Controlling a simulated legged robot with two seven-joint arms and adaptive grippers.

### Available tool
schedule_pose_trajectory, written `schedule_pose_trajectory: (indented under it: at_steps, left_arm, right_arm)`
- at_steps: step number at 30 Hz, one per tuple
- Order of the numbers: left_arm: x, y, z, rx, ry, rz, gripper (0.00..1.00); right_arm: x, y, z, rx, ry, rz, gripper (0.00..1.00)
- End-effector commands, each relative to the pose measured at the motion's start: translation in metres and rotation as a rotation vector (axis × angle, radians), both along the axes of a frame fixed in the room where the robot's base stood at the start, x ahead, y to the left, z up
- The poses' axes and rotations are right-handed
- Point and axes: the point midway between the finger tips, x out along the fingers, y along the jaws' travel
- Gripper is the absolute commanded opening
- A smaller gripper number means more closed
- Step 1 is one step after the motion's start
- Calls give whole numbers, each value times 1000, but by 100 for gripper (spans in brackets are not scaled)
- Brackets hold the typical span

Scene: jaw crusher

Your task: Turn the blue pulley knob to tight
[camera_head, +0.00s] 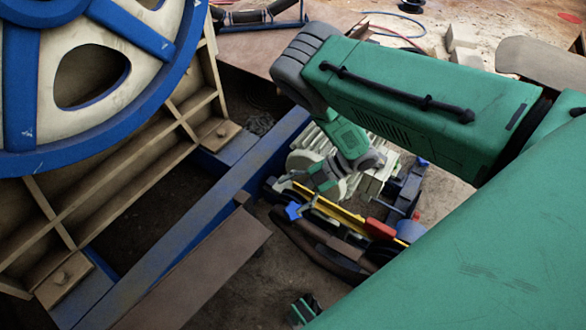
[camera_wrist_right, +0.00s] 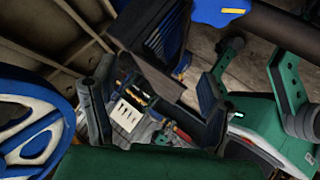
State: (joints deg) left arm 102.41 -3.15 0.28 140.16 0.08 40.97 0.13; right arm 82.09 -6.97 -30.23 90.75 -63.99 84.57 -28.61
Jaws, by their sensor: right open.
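A blue star-shaped knob (camera_head: 293,211) shows in the head view at the left end of a yellow-edged rail assembly (camera_head: 335,212). My right gripper (camera_head: 318,193) reaches down just above and to the right of this knob. It is open, and no held thing shows between its fingers. In the right wrist view its two dark fingers (camera_wrist_right: 158,120) stand apart, with machine parts beyond them. I cannot clearly make out the knob in that view. A small green and dark part (camera_head: 304,310) at the bottom of the head view may be my left gripper; its fingers cannot be made out.
A large blue and cream flywheel (camera_head: 150,100) fills the upper left, beside a ribbed tan frame (camera_head: 120,180). A blue beam (camera_head: 190,220) and a brown plate (camera_head: 200,275) lie left of the knob. A red part (camera_head: 380,229) sits right of it.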

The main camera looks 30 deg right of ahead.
Motion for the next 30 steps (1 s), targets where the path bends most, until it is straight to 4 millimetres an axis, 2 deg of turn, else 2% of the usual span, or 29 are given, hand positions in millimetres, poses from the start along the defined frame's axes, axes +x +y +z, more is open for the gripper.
schedule_pose_trajectory:
  at_steps: [9, 13, 16, 18, 20, 24, 27, 30]
  left_arm:
    - [2, 0, -1, 0, 2, 0, 68]
    - [2, 0, 0, 0, 2, 0, 68]
    - [2, 0, 1, 0, 2, 0, 68]
    - [2, 0, 3, 0, 2, 0, 68]
    - [2, 0, 4, 0, 3, 0, 68]
    - [2, 0, 7, 0, 3, 0, 68]
    - [1, 0, 11, 0, 3, 0, 68]
    - [1, 0, 14, 0, 3, 0, 68]
  right_arm:
    - [0, -1, 1, -3, 0, -8, 68]
    - [11, -13, -4, -48, 11, -150, 68]
    - [22, -39, -12, -123, 65, -423, 68]
    - [20, -63, -18, -181, 150, -676, 68]
    - [7, -82, -23, -224, 251, -898, 68]
    - [-32, -116, -35, -301, 513, -1335, 68]
    - [-48, -136, -43, -326, 707, -1575, 68]
    - [-59, -142, -47, -286, 962, -1772, 68]
